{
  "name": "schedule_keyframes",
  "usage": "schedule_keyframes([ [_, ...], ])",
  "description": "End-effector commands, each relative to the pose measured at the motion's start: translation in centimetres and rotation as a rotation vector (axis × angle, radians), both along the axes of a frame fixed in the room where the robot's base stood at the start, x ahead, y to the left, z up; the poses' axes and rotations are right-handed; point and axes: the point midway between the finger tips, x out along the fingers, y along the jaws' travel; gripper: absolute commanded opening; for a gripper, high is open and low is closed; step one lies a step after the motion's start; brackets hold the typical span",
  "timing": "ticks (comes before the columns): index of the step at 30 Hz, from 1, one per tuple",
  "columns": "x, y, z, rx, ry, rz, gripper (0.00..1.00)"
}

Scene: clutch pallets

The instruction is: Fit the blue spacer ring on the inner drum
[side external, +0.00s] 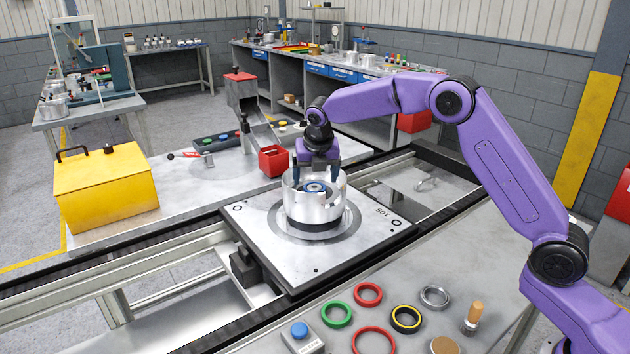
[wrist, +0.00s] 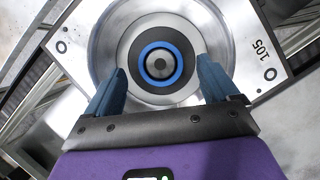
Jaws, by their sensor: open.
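The blue spacer ring (wrist: 142,67) lies around the round centre of the inner drum (wrist: 160,66) in the wrist view. In the side view the blue ring (side external: 315,187) shows inside the silver clutch housing (side external: 312,211), partly hidden by its wall. My gripper (wrist: 160,75) is open, its two blue fingers apart on either side of the ring and not touching it. In the side view my gripper (side external: 317,170) is low over the housing. I cannot tell whether the ring is fully seated.
The housing stands on a pallet marked 105 (side external: 250,215) on the conveyor. Green (side external: 336,327), red (side external: 368,282) and black-yellow rings (side external: 406,331) lie on the front table with a blue button box (side external: 300,340). A yellow box (side external: 105,195) and red bin (side external: 273,172) stand behind.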

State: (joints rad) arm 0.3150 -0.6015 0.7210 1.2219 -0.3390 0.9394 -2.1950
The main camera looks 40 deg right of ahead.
Motion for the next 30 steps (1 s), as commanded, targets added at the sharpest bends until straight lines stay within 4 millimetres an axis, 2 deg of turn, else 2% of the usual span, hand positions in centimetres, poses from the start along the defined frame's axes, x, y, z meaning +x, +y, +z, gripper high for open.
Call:
schedule_keyframes([
  [9,-2.2,1.4,6.2,0.001,-0.004,0.004,0.88],
  [15,-3.3,1.9,9.0,0.000,-0.001,0.003,0.88],
  [21,-3.7,2.1,10.2,0.000,0.001,0.002,0.88],
  [27,-3.9,2.2,10.3,0.003,0.002,-0.001,0.88],
  [30,-5.0,2.9,10.2,0.028,0.002,-0.031,0.88],
])
